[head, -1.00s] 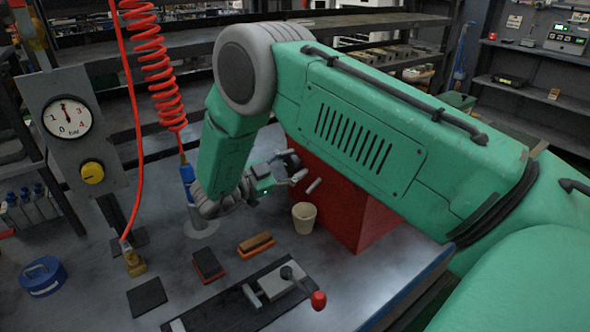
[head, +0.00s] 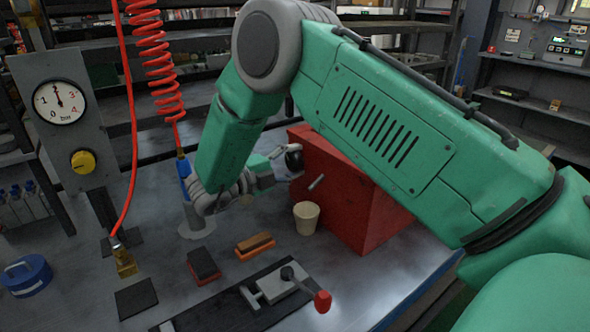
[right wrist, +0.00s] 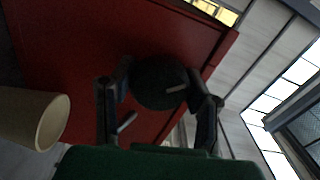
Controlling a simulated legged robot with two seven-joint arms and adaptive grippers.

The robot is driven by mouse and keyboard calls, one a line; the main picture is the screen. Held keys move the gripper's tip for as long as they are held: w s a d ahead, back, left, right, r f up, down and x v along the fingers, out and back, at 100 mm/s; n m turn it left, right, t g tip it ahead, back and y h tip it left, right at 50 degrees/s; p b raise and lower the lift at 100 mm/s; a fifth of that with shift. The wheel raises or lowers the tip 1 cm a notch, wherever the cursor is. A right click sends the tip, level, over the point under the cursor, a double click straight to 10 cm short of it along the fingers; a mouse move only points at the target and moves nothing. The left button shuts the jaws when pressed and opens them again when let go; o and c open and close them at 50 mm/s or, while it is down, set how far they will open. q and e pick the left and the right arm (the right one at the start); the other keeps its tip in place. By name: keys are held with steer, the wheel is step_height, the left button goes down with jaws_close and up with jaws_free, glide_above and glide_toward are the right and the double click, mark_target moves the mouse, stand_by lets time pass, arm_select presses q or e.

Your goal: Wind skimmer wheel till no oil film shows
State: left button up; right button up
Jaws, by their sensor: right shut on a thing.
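A red tank (head: 362,213) stands on the bench behind my right arm. The black skimmer wheel (head: 294,158) is on its near left side. My right gripper (head: 282,163) is at this wheel. In the right wrist view, the two fingers (right wrist: 158,98) are on either side of the dark round wheel (right wrist: 160,84), shut on it, with the red tank wall (right wrist: 65,45) behind. A short grey spout (head: 316,182) sticks out of the tank near the wheel. The tank's inside and any oil film are hidden in the head view. My left gripper is out of view.
A beige cup (head: 306,217) stands below the spout. Nearby are a brown-topped brush block (head: 254,244), a dark block (head: 203,264) and a red-knobbed clamp lever (head: 322,301). A coiled red hose (head: 159,70) hangs left of my arm. A gauge panel (head: 61,115) stands at left.

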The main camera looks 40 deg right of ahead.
steer(key=shift+s+a+f+m+b, duration=0.1)
steer(key=shift+a+f+m+b, duration=0.1)
steer(key=shift+m+b, duration=0.5)
steer(key=shift+s+a+f+m+b, duration=0.15)
steer(key=shift+m+b, duration=0.35)
steer(key=shift+m, duration=0.3)
steer(key=shift+w+d, duration=0.1)
steer(key=o, duration=1.2)
steer(key=shift+c, duration=0.2)
steer(key=shift+w+r, duration=0.1)
steer(key=shift+a+r, duration=0.1)
steer(key=shift+a, duration=0.1)
steer(key=a, duration=0.7)
steer(key=shift+w+a, duration=0.15)
steer(key=shift+w, duration=0.3)
steer(key=shift+f, duration=0.2)
